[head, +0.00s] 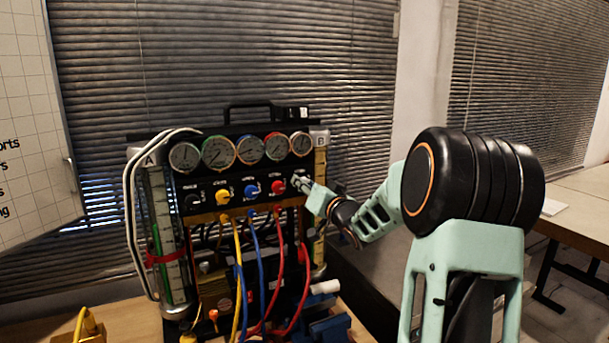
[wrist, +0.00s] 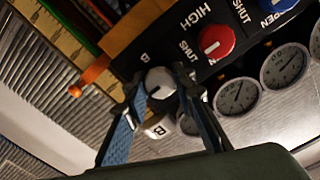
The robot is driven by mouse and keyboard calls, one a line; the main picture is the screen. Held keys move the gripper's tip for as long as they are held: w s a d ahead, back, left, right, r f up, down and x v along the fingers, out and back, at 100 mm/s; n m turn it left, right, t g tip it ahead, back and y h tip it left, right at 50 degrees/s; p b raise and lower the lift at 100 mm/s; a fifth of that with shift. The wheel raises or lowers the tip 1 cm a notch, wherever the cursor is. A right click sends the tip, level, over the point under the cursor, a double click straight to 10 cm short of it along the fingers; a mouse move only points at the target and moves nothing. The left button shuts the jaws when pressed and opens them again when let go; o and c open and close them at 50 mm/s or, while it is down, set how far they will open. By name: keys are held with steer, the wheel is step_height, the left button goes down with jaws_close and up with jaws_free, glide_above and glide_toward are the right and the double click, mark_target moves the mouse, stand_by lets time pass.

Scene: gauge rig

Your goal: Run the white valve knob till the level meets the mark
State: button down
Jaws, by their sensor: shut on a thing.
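The white valve knob (wrist: 160,82) sits on the black panel, beside a "B" label, in the wrist view. My gripper (wrist: 161,84) has one finger on each side of it and is shut on it.
A red knob (wrist: 216,41) and a blue knob (head: 251,190) share the panel, with a yellow one (head: 222,197) further left. Several round dials (head: 250,148) line the top. Yellow, blue and red hoses (head: 279,265) hang below. White tubing (head: 131,210) loops at the left.

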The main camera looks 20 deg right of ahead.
steer(key=shift+m, duration=0.3)
steer(key=c, duration=1.6)
jaws_free()
steer(key=shift+s, duration=0.1)
steer(key=s, duration=1.2)
steer(key=shift+d, duration=0.2)
steer(key=shift+w, duration=0.1)
